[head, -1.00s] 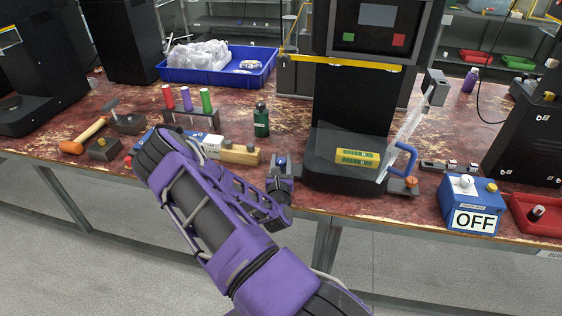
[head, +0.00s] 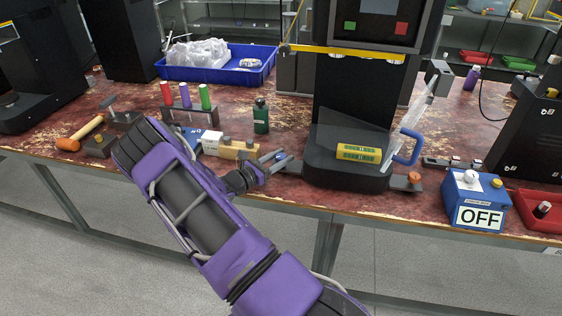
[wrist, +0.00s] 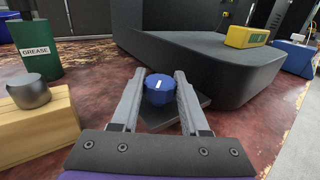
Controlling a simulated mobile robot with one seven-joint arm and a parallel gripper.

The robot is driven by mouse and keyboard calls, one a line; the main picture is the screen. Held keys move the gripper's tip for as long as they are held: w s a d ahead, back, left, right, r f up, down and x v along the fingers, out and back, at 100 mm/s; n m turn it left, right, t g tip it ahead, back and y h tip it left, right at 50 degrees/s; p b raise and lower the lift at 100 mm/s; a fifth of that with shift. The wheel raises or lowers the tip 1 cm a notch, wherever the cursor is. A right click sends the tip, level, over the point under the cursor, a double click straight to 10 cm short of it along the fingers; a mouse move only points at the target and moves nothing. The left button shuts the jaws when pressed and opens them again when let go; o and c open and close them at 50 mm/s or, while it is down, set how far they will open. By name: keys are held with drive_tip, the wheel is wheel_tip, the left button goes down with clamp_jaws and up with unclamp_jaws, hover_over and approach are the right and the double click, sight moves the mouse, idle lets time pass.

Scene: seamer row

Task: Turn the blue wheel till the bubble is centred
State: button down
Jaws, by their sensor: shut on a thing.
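The blue wheel (wrist: 159,90) is a faceted knob with a white mark on top, on a dark foot plate at the machine base's corner. My gripper (wrist: 159,92) has one finger on each side of the wheel and is shut on it. In the head view my gripper (head: 284,161) is at the left front corner of the black machine base, its fingers slanting, and the wheel is mostly hidden. A yellow level (head: 358,153) with green vials lies on the base. It also shows in the wrist view (wrist: 247,37). Its bubbles are too small to read.
A clear guard with a blue handle (head: 407,147) is at the base's right. An orange knob (head: 414,177) and a blue OFF box (head: 477,200) are further right.

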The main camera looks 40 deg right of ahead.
drive_tip(key=m+g, duration=0.2)
drive_tip(key=g, duration=0.2)
drive_tip(key=m+g+y, duration=0.1)
drive_tip(key=m+g, duration=0.2)
drive_tip(key=g, duration=0.1)
drive_tip(key=shift+m+g, duration=0.3)
drive_tip(key=shift+c, duration=2.1)
unclamp_jaws()
drive_tip(key=v, duration=1.5)
drive_tip(key=shift+w+a+r, duration=0.2)
drive_tip(key=shift+w+a, duration=0.1)
drive_tip(key=shift+v, duration=0.8)
drive_tip(key=shift+a+r, duration=0.1)
drive_tip(key=shift+r, duration=0.1)
